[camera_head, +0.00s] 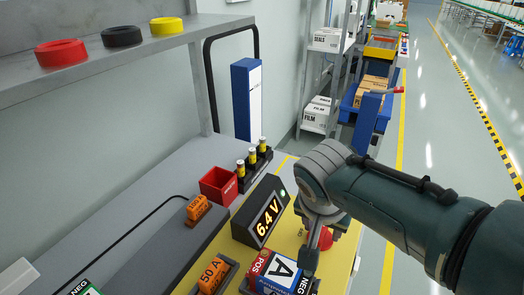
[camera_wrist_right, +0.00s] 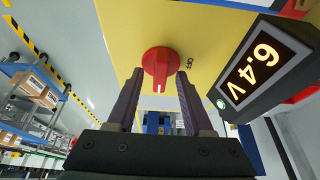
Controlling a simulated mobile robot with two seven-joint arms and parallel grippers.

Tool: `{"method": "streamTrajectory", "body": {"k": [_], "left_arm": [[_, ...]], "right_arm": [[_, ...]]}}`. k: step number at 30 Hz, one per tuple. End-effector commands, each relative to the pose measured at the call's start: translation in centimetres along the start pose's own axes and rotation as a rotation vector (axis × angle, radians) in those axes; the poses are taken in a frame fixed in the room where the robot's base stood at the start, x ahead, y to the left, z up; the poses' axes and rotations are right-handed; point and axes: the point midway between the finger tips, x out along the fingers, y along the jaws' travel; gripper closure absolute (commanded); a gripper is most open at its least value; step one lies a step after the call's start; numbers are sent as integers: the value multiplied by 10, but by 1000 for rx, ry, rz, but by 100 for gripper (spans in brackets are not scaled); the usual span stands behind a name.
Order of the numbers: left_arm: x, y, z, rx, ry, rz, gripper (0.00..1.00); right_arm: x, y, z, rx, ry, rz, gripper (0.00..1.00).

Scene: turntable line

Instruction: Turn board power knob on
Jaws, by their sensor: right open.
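The red round power knob (camera_wrist_right: 158,62), with a raised grip bar and a white mark, sits on a yellow panel (camera_wrist_right: 115,30) in the right wrist view. My right gripper (camera_wrist_right: 160,74) is open, with one finger on each side of the knob's near part; I cannot tell whether they touch it. A small dark label (camera_wrist_right: 190,63) beside the knob is hard to read. In the head view my right gripper (camera_head: 312,242) hides much of the knob (camera_head: 326,239). The dark meter (camera_head: 261,218) reads 6.4 V, with a green light on top. My left gripper is not in view.
A block marked A, POS and NEG (camera_head: 283,272) lies close below my right gripper. A red bin (camera_head: 219,186), orange 50 A part (camera_head: 213,274) and rack of cylinders (camera_head: 254,165) stand left of it. A shelf (camera_head: 120,60) holds coloured rings.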

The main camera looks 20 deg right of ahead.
Motion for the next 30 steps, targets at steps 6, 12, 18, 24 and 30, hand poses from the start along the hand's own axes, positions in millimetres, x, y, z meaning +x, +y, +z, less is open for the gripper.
{"method": "streamTrajectory", "body": {"k": [6, 12, 18, 24, 30], "left_arm": [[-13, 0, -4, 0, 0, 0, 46], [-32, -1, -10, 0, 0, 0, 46], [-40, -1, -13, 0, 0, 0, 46], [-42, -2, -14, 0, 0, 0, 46], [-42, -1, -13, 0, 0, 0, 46]], "right_arm": [[-19, 0, -1, -1, 0, -2, 49], [-57, -1, -2, 2, 0, -4, 49], [-86, -1, 0, 1, 0, -3, 49], [-99, 0, 0, 0, 0, 1, 49], [-99, 0, 0, 0, 0, 0, 49]]}}
